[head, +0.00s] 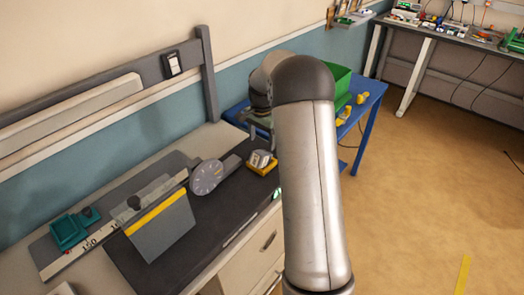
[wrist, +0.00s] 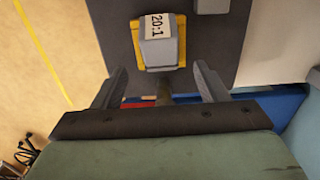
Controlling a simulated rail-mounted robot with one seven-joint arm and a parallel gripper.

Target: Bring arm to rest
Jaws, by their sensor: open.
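My arm rises through the middle of the head view and bends over toward the bench. My gripper (wrist: 160,70) shows in the wrist view with its two fingers spread wide and nothing held between them. Beyond the fingertips, a grey block marked "20:1" (wrist: 158,45) sits in a yellow-edged holder (wrist: 135,50) on the dark mat. In the head view the block (head: 261,158) and holder are at the mat's far right, just below the wrist. My arm partly hides the gripper in the head view.
A blue table (head: 375,90) with a green bin (head: 342,82) stands behind my arm. The floor at right is clear.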

